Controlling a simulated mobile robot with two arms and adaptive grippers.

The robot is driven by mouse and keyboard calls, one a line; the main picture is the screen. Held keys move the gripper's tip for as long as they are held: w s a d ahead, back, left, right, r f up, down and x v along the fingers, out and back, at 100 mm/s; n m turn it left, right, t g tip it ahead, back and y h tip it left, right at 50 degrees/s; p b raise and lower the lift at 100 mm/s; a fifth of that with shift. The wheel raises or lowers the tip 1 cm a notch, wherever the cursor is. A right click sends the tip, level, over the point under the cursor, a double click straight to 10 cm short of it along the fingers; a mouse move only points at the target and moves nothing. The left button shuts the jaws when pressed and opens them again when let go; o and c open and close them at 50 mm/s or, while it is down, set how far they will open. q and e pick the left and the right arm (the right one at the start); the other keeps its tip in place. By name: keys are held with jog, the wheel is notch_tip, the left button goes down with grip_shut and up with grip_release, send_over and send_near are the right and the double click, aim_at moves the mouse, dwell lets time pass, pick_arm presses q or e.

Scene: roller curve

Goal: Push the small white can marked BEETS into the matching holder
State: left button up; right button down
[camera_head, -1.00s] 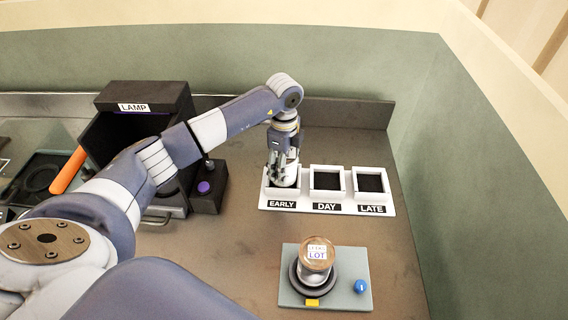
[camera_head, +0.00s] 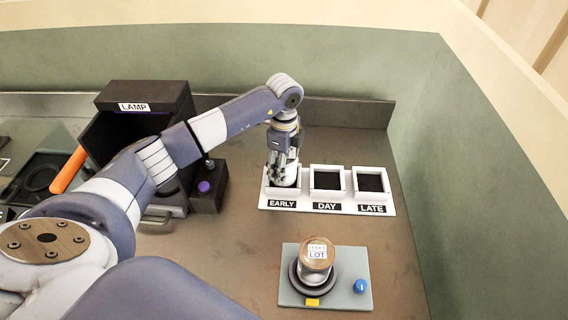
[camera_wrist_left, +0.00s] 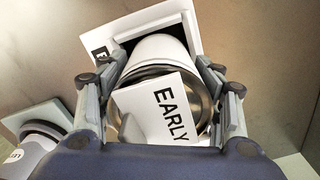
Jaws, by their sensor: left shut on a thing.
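My left gripper (camera_head: 284,172) points down over the EARLY holder (camera_head: 268,201), the left square of a white three-part rack. It is shut on a white can (camera_wrist_left: 160,48) with a metal rim. In the left wrist view a white EARLY tag (camera_wrist_left: 165,108) lies across the can's near end, between the fingers (camera_wrist_left: 160,78). The can's far end is at the dark square opening; how deep it sits is hidden. I see no BEETS marking. The DAY holder (camera_head: 327,195) and LATE holder (camera_head: 371,197) are empty. My right gripper is not in view.
A jar marked LOT (camera_head: 317,255) stands on a grey base (camera_head: 343,297) with a blue knob (camera_head: 360,286) in front. A black LAMP box (camera_head: 143,99), an orange handle (camera_head: 68,170) and a purple button (camera_head: 204,187) are left. Bare counter lies between rack and base.

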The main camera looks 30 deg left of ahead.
pick_arm(q)
jog(key=shift+f, duration=0.25)
jog(key=shift+f+b, duration=0.3)
jog(key=shift+b, duration=0.1)
dwell(0.5)
jog(key=o, duration=1.4)
jog(key=shift+o, duration=0.2)
jog(key=o, duration=0.4)
jog(key=shift+r, duration=0.1)
